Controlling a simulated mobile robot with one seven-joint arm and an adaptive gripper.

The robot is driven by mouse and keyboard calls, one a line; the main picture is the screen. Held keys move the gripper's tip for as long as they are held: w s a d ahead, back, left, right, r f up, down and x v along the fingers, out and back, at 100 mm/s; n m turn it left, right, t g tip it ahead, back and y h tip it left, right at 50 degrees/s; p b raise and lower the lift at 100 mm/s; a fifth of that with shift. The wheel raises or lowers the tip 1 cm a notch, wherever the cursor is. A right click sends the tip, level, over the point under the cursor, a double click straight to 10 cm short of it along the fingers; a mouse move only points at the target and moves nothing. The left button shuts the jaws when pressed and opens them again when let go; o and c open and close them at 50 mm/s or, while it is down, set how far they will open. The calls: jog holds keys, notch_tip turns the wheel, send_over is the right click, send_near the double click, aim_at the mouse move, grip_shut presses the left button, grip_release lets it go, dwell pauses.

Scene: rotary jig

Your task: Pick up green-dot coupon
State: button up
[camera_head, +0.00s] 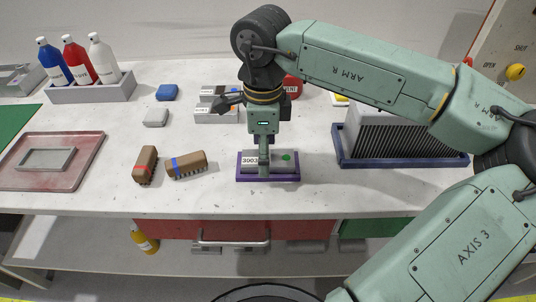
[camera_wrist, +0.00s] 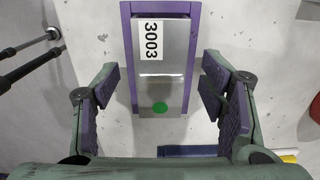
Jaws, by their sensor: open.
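The green-dot coupon (camera_head: 276,158) is a flat grey metal plate with a white "3003" label and a green dot. It lies in a purple-rimmed holder (camera_head: 270,179) at the front middle of the bench. In the wrist view the coupon (camera_wrist: 166,72) lies lengthwise, with its label at the top and its dot near the lower end; the purple holder (camera_wrist: 127,60) borders it. My gripper (camera_head: 264,172) is over the coupon and points down. In the wrist view its open fingers (camera_wrist: 162,86) stand on either side of the coupon, with gaps. I cannot tell its exact height above it.
Two brown brushes (camera_head: 186,164) lie left of the holder. A blue tray (camera_head: 400,161) with a slotted rack stands to the right. Grey blocks (camera_head: 215,112) sit behind my gripper. A red tray (camera_head: 85,174) and a bottle caddy (camera_head: 92,92) are at left.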

jog(key=shift+f, duration=0.7)
jog(key=shift+c, duration=0.5)
jog(key=c, duration=1.3)
jog(key=shift+o, duration=0.2)
jog(key=shift+r, duration=0.15)
